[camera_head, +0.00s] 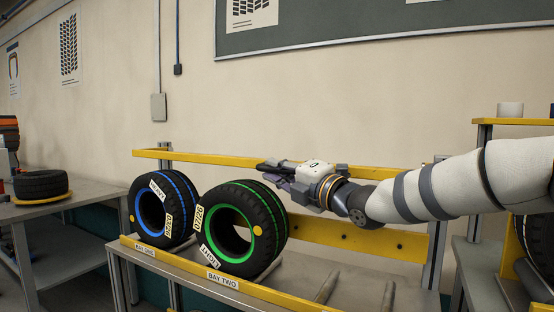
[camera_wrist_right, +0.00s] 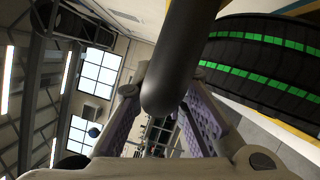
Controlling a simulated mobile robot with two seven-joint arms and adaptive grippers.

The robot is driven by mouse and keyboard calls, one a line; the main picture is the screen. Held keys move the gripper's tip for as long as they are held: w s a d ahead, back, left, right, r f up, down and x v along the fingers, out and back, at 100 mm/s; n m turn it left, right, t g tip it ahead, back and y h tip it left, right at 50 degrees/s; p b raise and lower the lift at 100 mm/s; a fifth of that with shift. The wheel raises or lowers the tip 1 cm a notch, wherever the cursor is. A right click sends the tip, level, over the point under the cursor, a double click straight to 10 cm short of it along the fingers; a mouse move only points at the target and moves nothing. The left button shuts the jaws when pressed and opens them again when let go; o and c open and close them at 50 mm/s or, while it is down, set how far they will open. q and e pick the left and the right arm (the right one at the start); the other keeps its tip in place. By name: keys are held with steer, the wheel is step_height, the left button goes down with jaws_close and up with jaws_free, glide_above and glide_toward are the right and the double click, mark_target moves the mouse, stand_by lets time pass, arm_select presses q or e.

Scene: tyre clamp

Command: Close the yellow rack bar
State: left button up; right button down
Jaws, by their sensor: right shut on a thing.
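The yellow rack bar (camera_head: 210,157) runs across the back of the tyre rack, above and behind the tyres, and passes behind my right gripper. My right gripper (camera_head: 268,170) is at the bar, above the green-striped tyre (camera_head: 240,225). In the right wrist view a dark rounded rod (camera_wrist_right: 180,60) lies between its purple-padded fingers (camera_wrist_right: 160,125), which are shut on it. The join between rod and bar is hidden. A blue-striped tyre (camera_head: 163,208) stands left of the green one. My left gripper is out of view.
A yellow front rail (camera_head: 190,268) carries bay labels below the tyres. The rack's right part is empty, with bare grey rollers (camera_head: 328,287). A table with a dark tyre (camera_head: 41,184) is at the left. Another rack with a tyre (camera_head: 540,240) stands at the right edge.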

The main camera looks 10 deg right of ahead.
steer(key=shift+f, duration=0.25)
steer(key=c, duration=1.9)
jaws_free()
steer(key=shift+w, duration=0.1)
steer(key=v, duration=1.2)
steer(key=shift+f, duration=0.1)
